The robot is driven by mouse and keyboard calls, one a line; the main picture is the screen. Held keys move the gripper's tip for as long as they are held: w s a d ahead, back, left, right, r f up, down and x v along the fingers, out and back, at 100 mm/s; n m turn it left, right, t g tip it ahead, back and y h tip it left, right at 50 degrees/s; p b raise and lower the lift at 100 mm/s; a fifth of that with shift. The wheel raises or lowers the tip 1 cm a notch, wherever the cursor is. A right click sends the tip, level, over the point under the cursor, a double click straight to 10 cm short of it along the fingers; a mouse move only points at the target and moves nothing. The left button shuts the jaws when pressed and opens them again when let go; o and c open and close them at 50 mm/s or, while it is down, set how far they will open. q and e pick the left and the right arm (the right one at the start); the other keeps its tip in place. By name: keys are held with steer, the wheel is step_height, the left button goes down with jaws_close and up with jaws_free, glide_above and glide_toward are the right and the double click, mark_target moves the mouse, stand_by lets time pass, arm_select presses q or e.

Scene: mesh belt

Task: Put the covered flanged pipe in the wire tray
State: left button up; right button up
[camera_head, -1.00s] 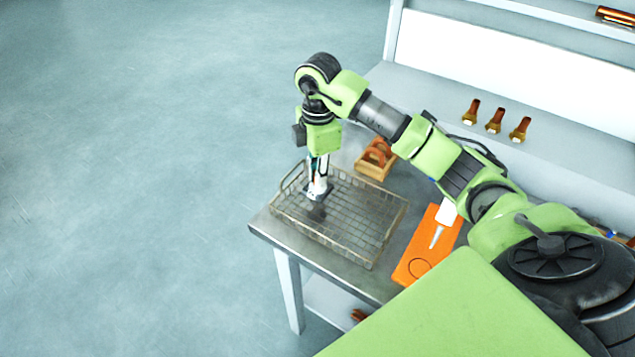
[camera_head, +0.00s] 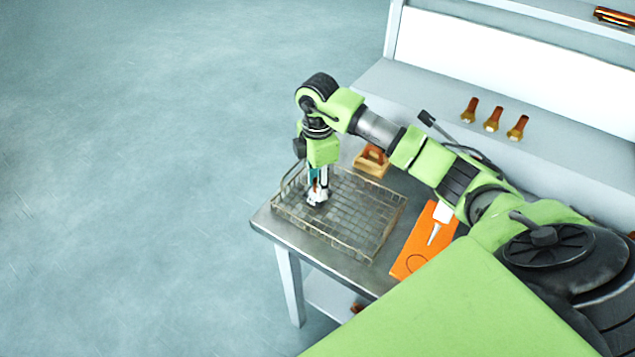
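The wire tray (camera_head: 385,236) is a shallow grey mesh basket on the table's near left part. My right gripper (camera_head: 317,203) points down inside the tray's left part, with its pale fingertips low near the mesh floor. A small pale and teal patch shows between or beside the fingers. It is too small to tell whether this is a held part or the gripper itself. I cannot clearly make out the covered flanged pipe; it may be hidden at the fingertips. My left gripper is out of view.
A wooden carrier (camera_head: 372,162) stands behind the tray. An orange board (camera_head: 413,253) with a white-handled tool (camera_head: 442,213) lies right of the tray. Several brown fittings (camera_head: 492,120) stand on the back ledge. The table edge (camera_head: 300,247) is close in front of the tray.

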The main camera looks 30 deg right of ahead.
steer(key=shift+r, duration=0.1)
step_height(320, 180, up, 7)
steer(key=shift+b, duration=1.15)
steer(key=shift+r+p, duration=0.3)
steer(key=shift+r, duration=2.25)
